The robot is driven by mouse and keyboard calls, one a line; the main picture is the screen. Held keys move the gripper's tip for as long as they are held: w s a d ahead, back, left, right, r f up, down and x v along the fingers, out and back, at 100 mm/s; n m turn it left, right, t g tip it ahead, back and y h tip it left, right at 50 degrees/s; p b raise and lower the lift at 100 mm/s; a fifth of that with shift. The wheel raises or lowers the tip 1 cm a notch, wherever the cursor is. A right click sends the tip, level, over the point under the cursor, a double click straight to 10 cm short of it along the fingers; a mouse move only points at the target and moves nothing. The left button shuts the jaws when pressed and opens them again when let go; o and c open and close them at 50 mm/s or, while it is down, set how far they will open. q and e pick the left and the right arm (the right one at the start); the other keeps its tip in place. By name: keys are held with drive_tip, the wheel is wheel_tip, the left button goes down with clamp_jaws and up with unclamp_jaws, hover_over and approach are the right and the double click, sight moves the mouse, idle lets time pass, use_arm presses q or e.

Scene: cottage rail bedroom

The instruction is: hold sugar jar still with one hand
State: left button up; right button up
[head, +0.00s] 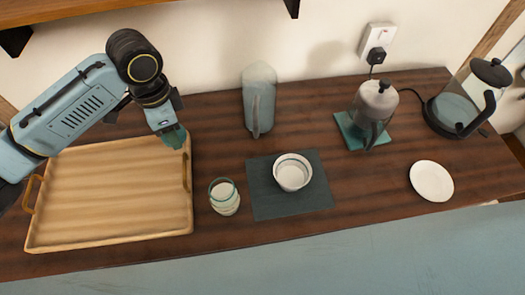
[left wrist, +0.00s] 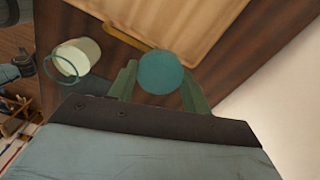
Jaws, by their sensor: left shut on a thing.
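The glass jar (head: 224,198) with whitish contents, which looks like the sugar jar, stands upright on the wood counter just right of the tray. Its top looks open, with a teal rim; it also shows at the upper left of the left wrist view (left wrist: 82,56). My left gripper (head: 173,132) is above the tray's right back corner, apart from the jar. It is shut on a small round teal piece (left wrist: 161,73), which looks like a lid, seen between the fingers in the left wrist view. My right gripper is not in view.
A wooden tray (head: 110,195) with handles lies empty at left. A white bowl (head: 293,172) sits on a dark mat (head: 265,203). A tall clear pitcher (head: 259,100), a press pot (head: 372,110), a kettle (head: 460,105) and a white plate (head: 431,181) stand behind and right.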

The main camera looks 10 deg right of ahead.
sight(207, 164)
use_arm(q)
drive_tip(key=d+f+m, duration=0.1)
drive_tip(key=f+m, duration=0.2)
drive_tip(key=f, duration=0.1)
drive_tip(key=d+f+m, duration=0.2)
drive_tip(key=f+m, duration=0.1)
drive_tip(key=f, duration=0.1)
drive_tip(key=s+d+f+m+p, duration=0.1)
drive_tip(key=d+f+m, duration=0.1)
drive_tip(key=f+m, duration=0.1)
drive_tip(key=shift+f+m, duration=0.3)
drive_tip(key=shift+f, duration=0.3)
drive_tip(key=shift+f, duration=0.1)
drive_tip(key=o, duration=1.1)
wheel_tip(207, 164, up, 12)
drive_tip(key=shift+r+p, duration=0.15)
drive_tip(key=shift+p, duration=0.35)
drive_tip(key=shift+r, duration=0.1)
